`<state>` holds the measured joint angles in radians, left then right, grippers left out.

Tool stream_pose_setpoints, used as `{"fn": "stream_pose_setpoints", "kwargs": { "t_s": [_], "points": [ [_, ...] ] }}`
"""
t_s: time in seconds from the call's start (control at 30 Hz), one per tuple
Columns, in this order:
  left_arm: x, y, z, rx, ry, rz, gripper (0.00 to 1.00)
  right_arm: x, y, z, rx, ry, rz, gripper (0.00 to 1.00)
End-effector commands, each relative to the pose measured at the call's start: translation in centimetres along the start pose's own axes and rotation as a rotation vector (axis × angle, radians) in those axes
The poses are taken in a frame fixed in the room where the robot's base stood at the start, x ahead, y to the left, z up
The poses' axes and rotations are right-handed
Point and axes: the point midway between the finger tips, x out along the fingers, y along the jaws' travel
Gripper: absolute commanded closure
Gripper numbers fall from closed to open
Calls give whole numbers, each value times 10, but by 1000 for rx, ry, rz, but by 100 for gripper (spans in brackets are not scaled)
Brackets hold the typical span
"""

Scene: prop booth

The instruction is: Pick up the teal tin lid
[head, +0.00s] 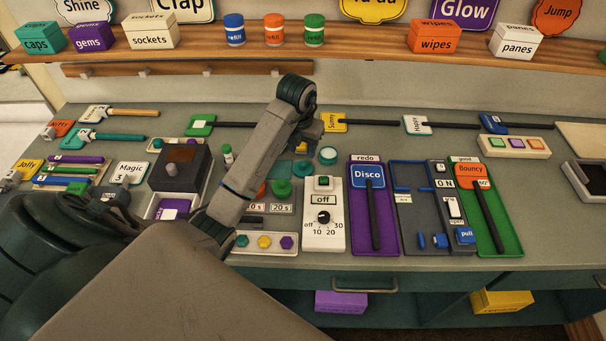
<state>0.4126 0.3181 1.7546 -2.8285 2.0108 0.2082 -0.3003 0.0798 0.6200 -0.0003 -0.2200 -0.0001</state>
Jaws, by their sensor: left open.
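My right gripper does not show.
A green round knob-like piece (281,188) and a white timer box (323,214) stand nearby. A dark box (180,169) stands left of my arm. Trays with Disco (368,176) and Bouncy (469,175) signs fill the right. A shelf (370,55) with boxes runs behind.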

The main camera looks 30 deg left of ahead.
Motion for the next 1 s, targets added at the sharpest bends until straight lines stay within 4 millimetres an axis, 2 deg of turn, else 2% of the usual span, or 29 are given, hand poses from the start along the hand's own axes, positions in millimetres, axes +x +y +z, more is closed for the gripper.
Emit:
{"fn": "stream_pose_setpoints", "kwargs": {
  "t_s": [0.03,0.23,0.37,0.4,0.47,0.6,0.87,0.9,1.0],
  "points": [
    [11,0,-1,0,-1,0,59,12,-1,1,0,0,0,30],
    [20,0,-1,0,0,-1,59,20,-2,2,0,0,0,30],
    [35,1,-3,0,0,0,59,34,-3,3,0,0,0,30],
    [33,2,-3,0,6,-1,59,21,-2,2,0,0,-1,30],
    [41,2,-4,0,7,-1,59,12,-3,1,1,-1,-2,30],
    [60,2,-4,1,4,-1,59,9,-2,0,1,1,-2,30],
    [66,2,-3,1,0,-1,59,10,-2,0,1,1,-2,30],
    [66,2,-3,1,0,-1,61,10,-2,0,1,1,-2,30],
    [66,2,-3,1,0,-1,80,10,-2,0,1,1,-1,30]
  ]
}}
